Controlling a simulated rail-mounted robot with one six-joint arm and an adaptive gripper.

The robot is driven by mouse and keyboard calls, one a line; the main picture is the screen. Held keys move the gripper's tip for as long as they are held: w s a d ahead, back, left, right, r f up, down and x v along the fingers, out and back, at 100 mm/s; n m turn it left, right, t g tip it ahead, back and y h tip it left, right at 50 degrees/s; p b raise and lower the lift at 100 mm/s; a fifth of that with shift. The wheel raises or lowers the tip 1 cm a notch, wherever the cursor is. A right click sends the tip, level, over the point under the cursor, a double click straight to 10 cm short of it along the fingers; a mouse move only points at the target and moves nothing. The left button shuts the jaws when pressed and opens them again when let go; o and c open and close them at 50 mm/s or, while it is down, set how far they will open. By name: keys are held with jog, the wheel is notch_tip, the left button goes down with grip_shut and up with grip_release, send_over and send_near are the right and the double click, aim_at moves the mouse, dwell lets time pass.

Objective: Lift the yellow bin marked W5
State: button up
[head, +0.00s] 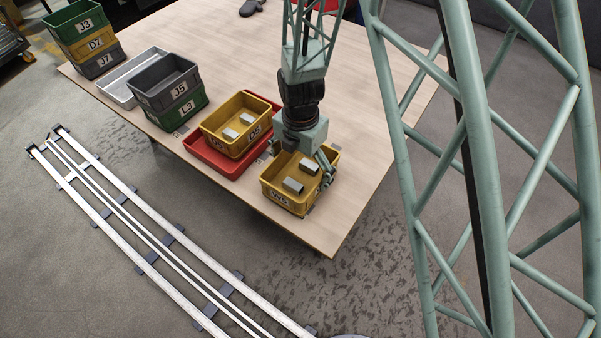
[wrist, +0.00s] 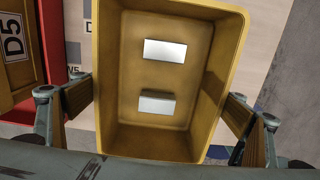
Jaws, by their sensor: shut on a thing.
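The yellow bin marked W5 (head: 283,199) is near the table's front corner, with its label facing the front. It holds two pale grey metal blocks (wrist: 165,50). In the wrist view the bin (wrist: 150,76) fills the middle, seen from above. My gripper (wrist: 158,110) straddles it, with one brown-padded finger against the left wall and one against the right. In the head view my gripper (head: 322,158) reaches down over the bin's back right part and hides some of it. I cannot tell whether the bin's base touches the table.
A yellow bin marked D5 (head: 213,135) with pale blocks stands in a red tray (head: 207,157) close on the left. Further left are a grey bin J5 (head: 160,90) on a green bin L3 (head: 175,119), a metal tray (head: 117,90) and another bin stack (head: 90,45). The table's middle is clear.

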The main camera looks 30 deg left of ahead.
aim_at(300, 181)
jog(key=shift+r+p, duration=0.35)
jog(key=shift+r, duration=1)
jog(key=shift+s+r, duration=0.15)
jog(key=shift+r, duration=0.05)
jog(key=s+d+r+p, duration=0.1)
jog(key=s+d, duration=0.7)
jog(key=s, duration=0.5)
jog(key=shift+d+r, duration=0.15)
jog(key=shift+d, duration=0.1)
jog(key=shift+s, duration=0.15)
